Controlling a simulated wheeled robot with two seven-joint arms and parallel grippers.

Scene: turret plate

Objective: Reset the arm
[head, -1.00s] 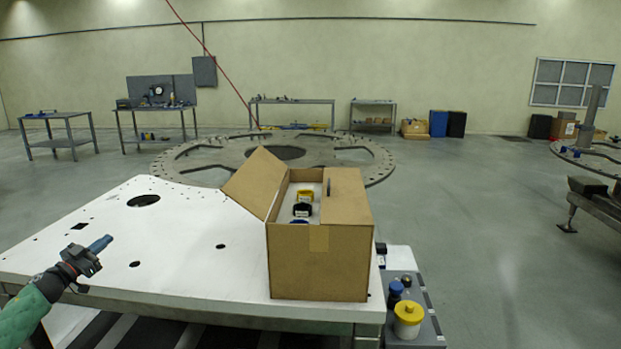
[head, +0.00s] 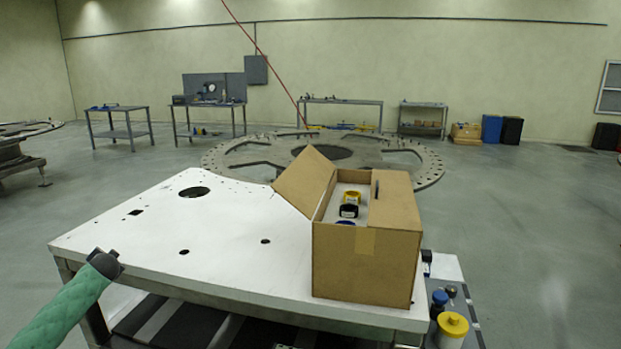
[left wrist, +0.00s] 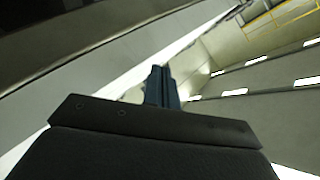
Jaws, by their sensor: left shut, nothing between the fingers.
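My left arm, in a green sleeve (head: 68,312), comes in at the lower left of the head view. Its dark wrist end (head: 105,263) is by the left front edge of the white plate table (head: 225,225), and the fingers cannot be made out there. In the left wrist view my left gripper (left wrist: 160,72) has its two blue fingers together, with nothing between them. The open cardboard box (head: 365,265) stands on the right part of the table, well apart from my left arm. My right gripper is in neither view.
The box holds a yellow item (head: 353,195) and a dark one (head: 348,210). A yellow-lidded container (head: 453,325) and small bottles stand on a lower grey surface right of the table. A large ring plate (head: 225,160) lies behind. The table's left part is clear.

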